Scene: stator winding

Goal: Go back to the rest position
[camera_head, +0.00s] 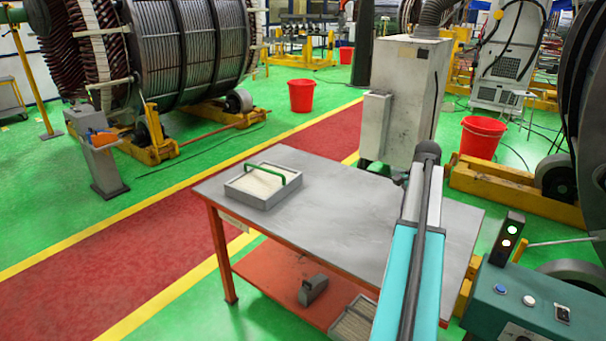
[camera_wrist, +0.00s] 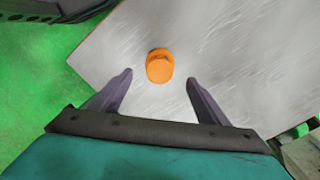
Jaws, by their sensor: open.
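My gripper (camera_wrist: 159,80) is open in the wrist view, its two dark fingers spread apart with nothing held between them. A small orange round object (camera_wrist: 160,66) lies on the grey tabletop (camera_wrist: 215,40) just beyond the fingertips, in line with the gap between them. How high the fingers are above it I cannot tell. In the head view my arm reaches out over the right part of the table (camera_head: 335,200), and I cannot make out the gripper or the orange object there.
A tray with a green handle (camera_head: 262,187) stands on the table's left side. The lower shelf (camera_head: 270,280) holds a grey block (camera_head: 312,290) and a crate (camera_head: 352,322). A green control box (camera_head: 530,300) is at right. A grey cabinet (camera_head: 410,90) stands behind the table; the tabletop's middle is clear.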

